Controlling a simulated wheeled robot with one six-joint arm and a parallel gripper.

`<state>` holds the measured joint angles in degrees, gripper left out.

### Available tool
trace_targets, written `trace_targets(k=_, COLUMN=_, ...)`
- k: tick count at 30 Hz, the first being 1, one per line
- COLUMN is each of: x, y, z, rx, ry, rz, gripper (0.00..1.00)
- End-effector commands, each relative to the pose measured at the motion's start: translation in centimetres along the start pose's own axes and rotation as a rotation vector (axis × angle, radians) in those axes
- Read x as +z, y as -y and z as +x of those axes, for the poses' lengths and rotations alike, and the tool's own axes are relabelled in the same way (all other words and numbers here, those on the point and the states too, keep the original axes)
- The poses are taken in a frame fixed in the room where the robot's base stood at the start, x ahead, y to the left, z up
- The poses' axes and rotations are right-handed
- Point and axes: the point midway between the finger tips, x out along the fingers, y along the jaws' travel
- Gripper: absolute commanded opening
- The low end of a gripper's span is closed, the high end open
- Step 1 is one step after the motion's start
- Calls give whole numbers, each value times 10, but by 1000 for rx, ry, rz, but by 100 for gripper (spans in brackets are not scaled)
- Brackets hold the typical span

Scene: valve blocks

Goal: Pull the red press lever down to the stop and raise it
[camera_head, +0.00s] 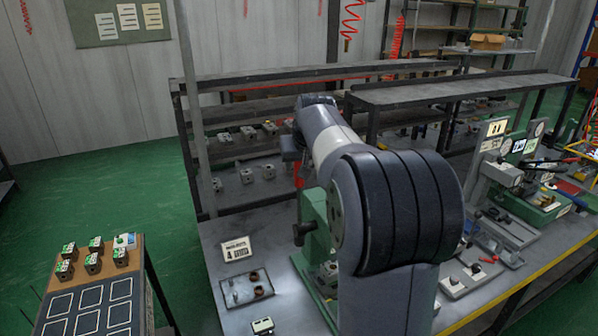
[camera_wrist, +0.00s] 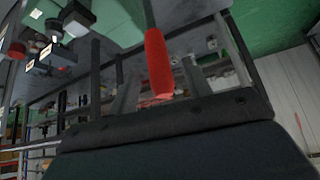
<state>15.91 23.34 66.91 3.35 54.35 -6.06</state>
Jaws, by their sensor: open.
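The red press lever (camera_wrist: 159,65) hangs into the wrist view from the top on a thin metal rod, its rounded end in the middle. In the head view a small part of the red lever (camera_head: 298,173) shows just under my gripper (camera_head: 292,150). The green press (camera_head: 317,240) stands on the bench, partly hidden behind my arm. In the wrist view my gripper (camera_wrist: 160,88) is open, with a grey finger on each side of the red handle's end. I cannot tell whether either finger touches it.
The bench (camera_head: 217,250) holds a tray (camera_head: 246,288) with small parts and a white card (camera_head: 237,249) left of the press. Shelves (camera_head: 240,165) with several valve blocks stand behind. A second green fixture (camera_head: 535,207) is at the right. My arm hides the bench middle.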

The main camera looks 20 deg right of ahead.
Motion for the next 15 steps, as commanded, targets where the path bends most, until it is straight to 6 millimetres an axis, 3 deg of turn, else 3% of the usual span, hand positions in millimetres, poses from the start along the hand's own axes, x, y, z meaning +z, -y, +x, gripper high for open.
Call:
trace_targets(k=7, x=0, y=0, z=-48, rx=1, ry=-4, rz=0, gripper=47)
trace_targets(k=15, x=0, y=0, z=-68, rx=0, ry=-1, rz=0, gripper=47)
